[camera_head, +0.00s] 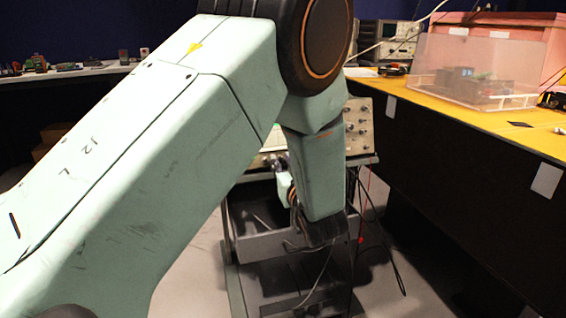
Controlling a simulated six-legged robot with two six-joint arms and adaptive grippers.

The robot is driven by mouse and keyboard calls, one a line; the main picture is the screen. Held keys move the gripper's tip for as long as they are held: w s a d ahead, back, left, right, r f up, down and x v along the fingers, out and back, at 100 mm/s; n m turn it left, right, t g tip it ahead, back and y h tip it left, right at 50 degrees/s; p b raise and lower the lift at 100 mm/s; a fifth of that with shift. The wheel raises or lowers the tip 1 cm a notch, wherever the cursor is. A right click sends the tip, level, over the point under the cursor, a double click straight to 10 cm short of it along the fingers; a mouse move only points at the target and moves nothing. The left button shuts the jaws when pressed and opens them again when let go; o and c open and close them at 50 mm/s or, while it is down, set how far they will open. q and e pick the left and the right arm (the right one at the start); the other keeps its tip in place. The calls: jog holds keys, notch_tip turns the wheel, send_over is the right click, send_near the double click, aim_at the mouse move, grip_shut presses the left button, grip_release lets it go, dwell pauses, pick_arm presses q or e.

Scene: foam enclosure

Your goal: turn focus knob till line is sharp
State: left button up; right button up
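An oscilloscope (360,128) with a beige front panel and several knobs stands on a wheeled cart (262,245). My pale green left arm crosses the view from the left and covers most of the panel. Only a thin green sliver, perhaps of the screen, shows left of the arm, so I cannot tell how sharp any line is. I cannot pick out the focus knob. My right gripper is not visible.
A yellow-topped bench (470,116) on the right holds a clear plastic box (470,72) and another instrument (396,42). Cables hang beside the cart's right side. Grey floor surrounds the cart.

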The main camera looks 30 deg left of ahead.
pick_arm(q)
jog(key=shift+s+d+r, duration=0.2)
jog(key=shift+c, duration=0.5)
jog(key=shift+a+f, duration=0.1)
jog(key=shift+f, duration=0.05)
grip_shut()
jog(key=m+p, duration=0.2)
jog(key=m+h+p, duration=0.1)
jog(key=m+p, duration=0.1)
jog(key=p, duration=0.1)
jog(key=m+t+p, duration=0.1)
jog(key=m+p, duration=0.1)
jog(key=p, duration=0.1)
jog(key=shift+a+r+h, duration=0.15)
jog(key=shift+r+h, duration=0.1)
jog(key=shift+h, duration=0.15)
jog(key=shift+f+m+t+h+p, duration=0.1)
jog(key=shift+m+t+h+p, duration=0.3)
jog(key=shift+m+p, duration=0.7)
